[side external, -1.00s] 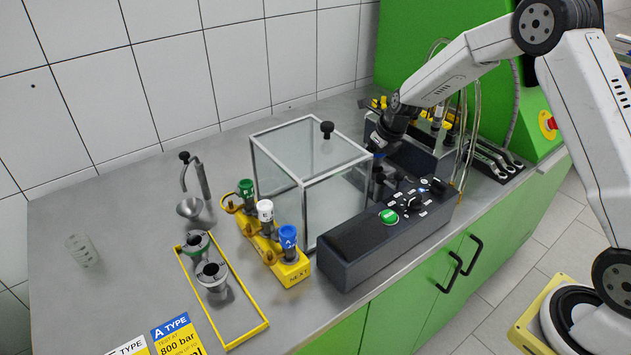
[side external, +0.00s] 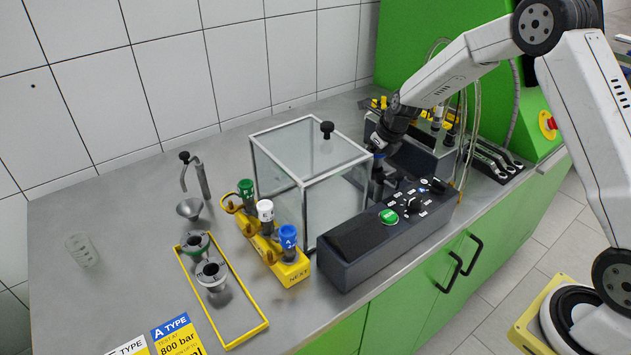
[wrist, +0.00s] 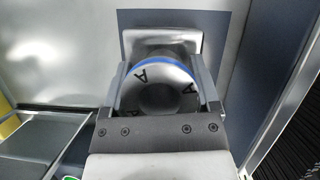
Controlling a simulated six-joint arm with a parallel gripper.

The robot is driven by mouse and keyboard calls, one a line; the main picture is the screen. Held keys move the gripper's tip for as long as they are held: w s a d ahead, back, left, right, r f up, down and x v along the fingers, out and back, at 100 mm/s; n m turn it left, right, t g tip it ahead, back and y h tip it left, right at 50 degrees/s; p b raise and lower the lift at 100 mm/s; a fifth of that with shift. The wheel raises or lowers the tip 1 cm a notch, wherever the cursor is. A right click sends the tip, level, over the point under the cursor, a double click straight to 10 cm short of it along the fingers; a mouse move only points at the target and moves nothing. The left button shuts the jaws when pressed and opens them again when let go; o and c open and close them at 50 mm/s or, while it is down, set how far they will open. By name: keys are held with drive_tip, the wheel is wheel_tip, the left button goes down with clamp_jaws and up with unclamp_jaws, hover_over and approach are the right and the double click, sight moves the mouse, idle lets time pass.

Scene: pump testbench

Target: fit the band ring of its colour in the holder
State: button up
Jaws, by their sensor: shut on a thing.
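In the wrist view my gripper (wrist: 163,88) is shut on a round grey metal part (wrist: 160,75) with black letter A marks. A blue band (wrist: 165,54) shows along the part's far edge. A squarish grey plate (wrist: 160,20) shows beyond the part; I cannot tell whether they touch. I cannot make out a holder for certain.
The framed clear box (side external: 302,184) stands left of my gripper and the dark control box (side external: 350,250) in front. A yellow rack (side external: 292,274) holds green, white and blue-topped pieces. A yellow-edged tray (side external: 250,332) holds two metal cups. Wrenches (side external: 492,158) lie right.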

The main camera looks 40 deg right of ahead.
drive_tip(key=shift+f, duration=0.7)
drive_tip(key=shift+f, duration=0.3)
